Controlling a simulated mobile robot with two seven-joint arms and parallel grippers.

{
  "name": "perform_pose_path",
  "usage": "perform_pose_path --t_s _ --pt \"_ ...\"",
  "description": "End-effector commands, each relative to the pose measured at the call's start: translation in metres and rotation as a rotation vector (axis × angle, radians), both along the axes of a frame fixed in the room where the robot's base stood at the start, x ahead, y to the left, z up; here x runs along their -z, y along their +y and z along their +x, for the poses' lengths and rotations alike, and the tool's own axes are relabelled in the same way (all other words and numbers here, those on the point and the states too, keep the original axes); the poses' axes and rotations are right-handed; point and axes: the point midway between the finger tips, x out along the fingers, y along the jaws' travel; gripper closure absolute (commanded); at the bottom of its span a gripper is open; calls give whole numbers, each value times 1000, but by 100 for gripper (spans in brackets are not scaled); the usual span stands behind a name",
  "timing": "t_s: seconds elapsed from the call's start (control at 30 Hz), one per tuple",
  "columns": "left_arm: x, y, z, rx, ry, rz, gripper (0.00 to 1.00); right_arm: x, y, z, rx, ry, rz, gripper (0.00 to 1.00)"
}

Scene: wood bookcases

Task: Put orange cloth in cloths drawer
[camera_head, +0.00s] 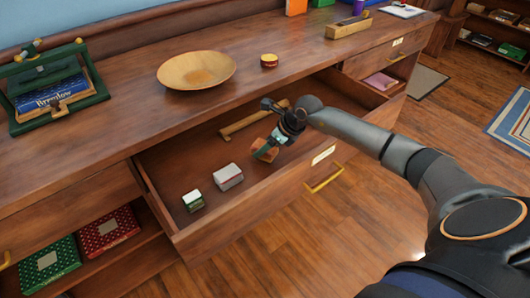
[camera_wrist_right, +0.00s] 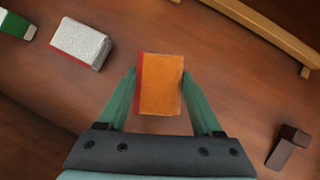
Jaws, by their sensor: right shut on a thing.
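My right gripper (camera_head: 270,147) is in the open long drawer (camera_head: 165,162). It is shut on an orange block-like item (camera_wrist_right: 160,85) with a red edge, between green fingers in the wrist view. I cannot tell whether this item is folded cloth or a box. It is low in the drawer; whether it touches the floor is unclear. A second open drawer (camera_head: 352,86) at the right holds a flat pink folded item (camera_head: 380,81), like a cloth. Its label is too small to read. My left gripper is not in view.
In the long drawer lie a white-topped red block (camera_head: 228,177), a green-and-white block (camera_head: 193,201) and a wooden bar (camera_head: 240,124). A divider separates the drawers.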

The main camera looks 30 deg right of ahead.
Motion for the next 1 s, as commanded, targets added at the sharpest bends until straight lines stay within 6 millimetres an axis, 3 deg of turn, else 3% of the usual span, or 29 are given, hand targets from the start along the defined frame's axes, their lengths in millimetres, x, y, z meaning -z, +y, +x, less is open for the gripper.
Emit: perform_pose_path --t_s 0.17,0.5,0.53,0.77,1.0 --pt "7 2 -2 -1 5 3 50 27 0 0 1 3 2 78" --pt "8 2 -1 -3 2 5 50 31 0 0 -1 1 0 78" --pt "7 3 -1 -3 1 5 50 30 0 0 -1 1 0 31" --pt "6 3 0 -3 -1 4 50 30 0 0 -1 2 0 5" --pt "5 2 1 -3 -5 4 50 29 0 0 -1 2 0 3"
